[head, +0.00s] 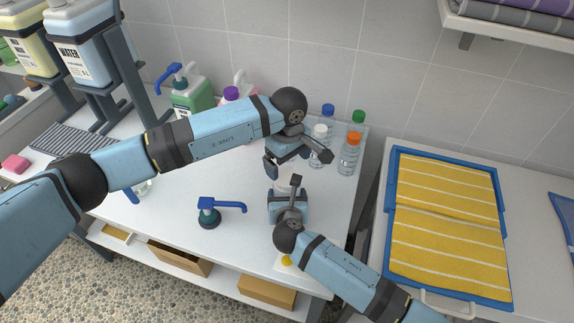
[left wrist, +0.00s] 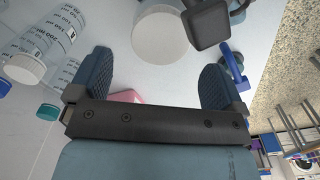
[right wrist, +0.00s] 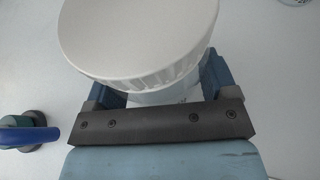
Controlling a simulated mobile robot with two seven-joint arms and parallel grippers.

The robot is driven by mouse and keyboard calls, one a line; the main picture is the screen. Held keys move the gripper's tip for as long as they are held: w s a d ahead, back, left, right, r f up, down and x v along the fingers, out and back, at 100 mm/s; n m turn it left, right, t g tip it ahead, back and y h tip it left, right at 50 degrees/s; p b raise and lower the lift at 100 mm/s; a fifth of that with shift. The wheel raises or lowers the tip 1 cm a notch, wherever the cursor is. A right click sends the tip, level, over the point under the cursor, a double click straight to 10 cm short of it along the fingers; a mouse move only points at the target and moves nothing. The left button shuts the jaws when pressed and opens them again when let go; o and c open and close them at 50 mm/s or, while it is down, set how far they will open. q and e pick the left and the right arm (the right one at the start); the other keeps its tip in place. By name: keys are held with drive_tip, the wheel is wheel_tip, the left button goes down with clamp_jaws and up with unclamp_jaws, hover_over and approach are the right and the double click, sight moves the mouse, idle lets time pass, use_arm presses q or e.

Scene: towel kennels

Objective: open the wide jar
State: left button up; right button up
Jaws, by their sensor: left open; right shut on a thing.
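The wide jar with its white ribbed lid (right wrist: 140,35) stands on the white table, and its lid also shows in the left wrist view (left wrist: 160,36). In the head view the jar (head: 283,184) is mostly hidden by my grippers. My right gripper (head: 287,197) is shut on the jar's body, just below the lid, with a finger on each side in the right wrist view (right wrist: 160,85). My left gripper (head: 285,168) is open above the jar. In the left wrist view its fingers (left wrist: 160,85) are spread wide and empty, with the lid beyond the fingertips.
Several bottles, among them an orange-capped one (head: 348,155), stand at the table's back right corner. A blue pump top (head: 208,210) stands left of the jar. A green pump bottle (head: 190,95) is at the back. A blue tray with a yellow towel (head: 445,210) lies right.

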sight(287, 176)
use_arm(q)
wheel_tip(287, 176, up, 2)
drive_tip(key=shift+w+m, duration=0.1)
drive_tip(key=shift+m, duration=0.8)
drive_tip(key=shift+a+r+m, duration=0.1)
drive_tip(key=shift+r+m, duration=0.2)
drive_tip(key=shift+m, duration=0.1)
drive_tip(key=shift+f, duration=3.9)
drive_tip(key=c, duration=1)
drive_tip(key=shift+o, duration=0.2)
drive_tip(key=n, duration=0.3)
